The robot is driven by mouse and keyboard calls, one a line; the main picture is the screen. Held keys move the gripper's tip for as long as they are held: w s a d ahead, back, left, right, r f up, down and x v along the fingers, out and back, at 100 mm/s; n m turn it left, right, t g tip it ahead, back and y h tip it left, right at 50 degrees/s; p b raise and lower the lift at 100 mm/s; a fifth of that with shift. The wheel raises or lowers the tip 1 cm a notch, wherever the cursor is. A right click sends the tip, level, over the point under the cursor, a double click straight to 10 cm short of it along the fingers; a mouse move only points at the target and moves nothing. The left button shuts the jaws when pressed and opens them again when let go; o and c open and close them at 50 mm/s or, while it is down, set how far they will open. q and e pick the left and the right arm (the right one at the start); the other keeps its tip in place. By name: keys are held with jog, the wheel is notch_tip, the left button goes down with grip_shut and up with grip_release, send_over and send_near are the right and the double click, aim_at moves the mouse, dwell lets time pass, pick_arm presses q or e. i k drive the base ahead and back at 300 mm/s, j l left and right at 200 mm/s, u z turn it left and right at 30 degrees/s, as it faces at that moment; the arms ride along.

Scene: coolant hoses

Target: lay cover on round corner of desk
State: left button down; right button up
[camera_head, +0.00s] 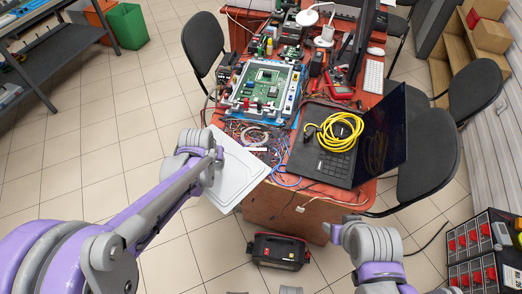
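The cover (237,178) is a flat white panel with rounded corners. It is at the near left end of the red desk (300,210), overlapping the desk's near left corner in the picture and sticking out past its left side. I cannot tell whether it touches the desk top. It hides most of that corner. My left gripper (215,153) is at the cover's upper left edge and appears shut on it. My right gripper (332,230) is just in front of the desk's near edge, with nothing visible in it; its fingers are too small to read.
A laptop (323,165) with a coiled yellow cable (335,132) sits on the desk's near right. Loose wires and a circuit board in a frame (262,88) lie behind the cover. A black-and-red case (278,251) is on the floor. Chairs flank the desk; the left floor is open.

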aim_at(247, 147)
jog(key=k+l, duration=0.1)
jog(key=l, duration=0.45)
jog(key=k+l, duration=0.1)
jog(key=l, duration=1)
jog(key=i+l, duration=0.2)
jog(key=i, duration=0.2)
